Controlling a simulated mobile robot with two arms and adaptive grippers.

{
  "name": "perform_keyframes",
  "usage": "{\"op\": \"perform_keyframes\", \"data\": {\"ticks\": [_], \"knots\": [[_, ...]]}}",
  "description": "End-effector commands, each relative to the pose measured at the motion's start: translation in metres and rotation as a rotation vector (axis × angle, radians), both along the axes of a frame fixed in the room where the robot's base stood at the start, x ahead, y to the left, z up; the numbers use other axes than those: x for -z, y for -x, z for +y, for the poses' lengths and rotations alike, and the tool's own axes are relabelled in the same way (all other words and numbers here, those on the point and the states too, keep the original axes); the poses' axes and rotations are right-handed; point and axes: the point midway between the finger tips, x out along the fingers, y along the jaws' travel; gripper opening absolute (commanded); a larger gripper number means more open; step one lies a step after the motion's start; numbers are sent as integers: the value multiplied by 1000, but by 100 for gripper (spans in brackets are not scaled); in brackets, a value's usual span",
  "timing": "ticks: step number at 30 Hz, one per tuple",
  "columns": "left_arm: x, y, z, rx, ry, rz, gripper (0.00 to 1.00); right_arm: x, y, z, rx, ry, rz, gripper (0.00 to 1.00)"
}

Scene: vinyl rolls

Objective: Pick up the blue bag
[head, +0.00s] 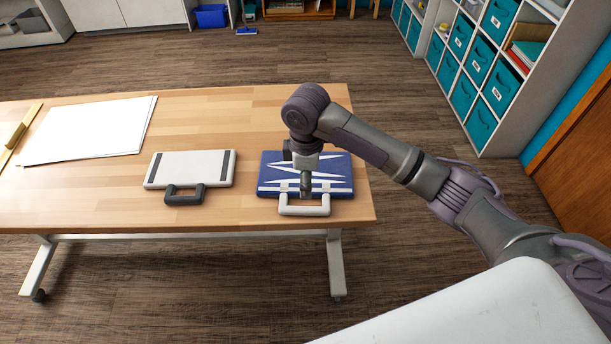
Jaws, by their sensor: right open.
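The blue bag (270,170) is a flat blue case with white pointed stripes. It lies flat near the right end of the wooden table (230,110). Its white handle (304,209) faces the table's front edge. My right gripper (306,194) points down over the front of the bag, just behind the handle. It is open; whether its fingers touch the handle or the bag cannot be told from this angle. My right arm covers part of the bag's back edge and middle. My left gripper is not in view.
A white case (190,166) with a dark handle lies left of the blue bag. White sheets (92,130) and a wooden strip (18,138) lie at the table's left. A shelf with teal bins (480,60) stands at the right, beyond open floor.

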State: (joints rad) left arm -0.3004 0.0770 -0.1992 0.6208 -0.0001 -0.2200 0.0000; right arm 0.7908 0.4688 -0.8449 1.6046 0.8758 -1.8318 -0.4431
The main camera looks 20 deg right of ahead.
Motion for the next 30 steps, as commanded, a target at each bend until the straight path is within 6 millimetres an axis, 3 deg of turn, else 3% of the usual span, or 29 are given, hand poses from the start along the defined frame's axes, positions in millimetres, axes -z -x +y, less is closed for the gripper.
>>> {"op": "perform_keyframes", "data": {"ticks": [6, 14, 21, 30], "knots": [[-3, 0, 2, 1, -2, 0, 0, 42, 1, 1, 2, -1, 3, 54], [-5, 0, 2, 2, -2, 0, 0, 61, 0, 2, 1, -2, 0, 54], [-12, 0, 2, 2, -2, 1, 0, 97, 2, 5, 1, -2, 2, 54], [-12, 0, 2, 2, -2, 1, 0, 109, 2, 4, 0, -1, -3, 54]]}}
